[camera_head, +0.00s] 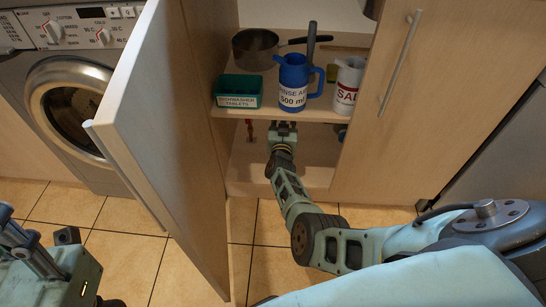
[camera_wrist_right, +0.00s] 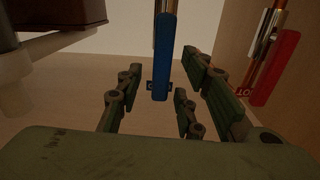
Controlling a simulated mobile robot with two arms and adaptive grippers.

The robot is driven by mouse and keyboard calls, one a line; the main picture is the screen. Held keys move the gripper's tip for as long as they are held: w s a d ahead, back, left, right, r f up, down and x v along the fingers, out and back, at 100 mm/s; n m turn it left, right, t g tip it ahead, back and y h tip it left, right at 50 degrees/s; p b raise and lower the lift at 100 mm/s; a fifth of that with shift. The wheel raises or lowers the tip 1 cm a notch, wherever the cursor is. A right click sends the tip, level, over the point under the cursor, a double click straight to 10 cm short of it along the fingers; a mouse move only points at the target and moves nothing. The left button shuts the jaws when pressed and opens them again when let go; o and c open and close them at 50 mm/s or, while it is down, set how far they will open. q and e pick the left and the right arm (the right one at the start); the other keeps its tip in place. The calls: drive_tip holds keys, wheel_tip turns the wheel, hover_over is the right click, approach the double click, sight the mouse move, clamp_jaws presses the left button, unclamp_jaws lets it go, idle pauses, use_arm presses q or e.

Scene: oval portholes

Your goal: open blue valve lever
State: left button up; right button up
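The blue valve lever (camera_wrist_right: 162,58) hangs upright in the middle of the right wrist view, in front of a pale wall, with a small dark label near its lower end. My right gripper (camera_wrist_right: 160,88) is open, with its green fingers spread on both sides of the blue lever. A gap shows on each side; I cannot tell how deep the lever is between the fingers. In the head view my right gripper (camera_head: 283,130) is inside the lower cabinet compartment, under the shelf, and the blue lever is hidden there.
A red lever (camera_wrist_right: 275,68) on a pipe is at the right of the wrist view. The open cabinet door (camera_head: 160,130) stands left of my right arm. The shelf (camera_head: 270,111) above holds a green box (camera_head: 238,92), a blue jug (camera_head: 294,82), a white jug and a pan.

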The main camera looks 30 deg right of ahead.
drive_tip(key=s+d+f+m+b, duration=0.3)
drive_tip(key=d+f+m+b, duration=0.25)
drive_tip(key=m+b, duration=1.05)
drive_tip(key=s+a+n+y+p, duration=0.2)
drive_tip(key=s+a+n+y, duration=0.3)
drive_tip(key=a, duration=0.3)
drive_tip(key=s+a+n+y+p, duration=0.35)
drive_tip(key=a+n, duration=0.25)
drive_tip(key=a, duration=0.3)
drive_tip(key=s+a+f+n+g+y, duration=0.3)
drive_tip(key=s+a+n, duration=0.4)
drive_tip(key=s, duration=0.4)
drive_tip(key=shift+s+a+f+n+g, duration=0.25)
drive_tip(key=shift+f+n+g, duration=0.25)
drive_tip(key=shift+f+g, duration=0.3)
drive_tip(key=shift+w+y, duration=0.1)
drive_tip(key=shift+y, duration=0.15)
drive_tip(key=shift+c, duration=0.6)
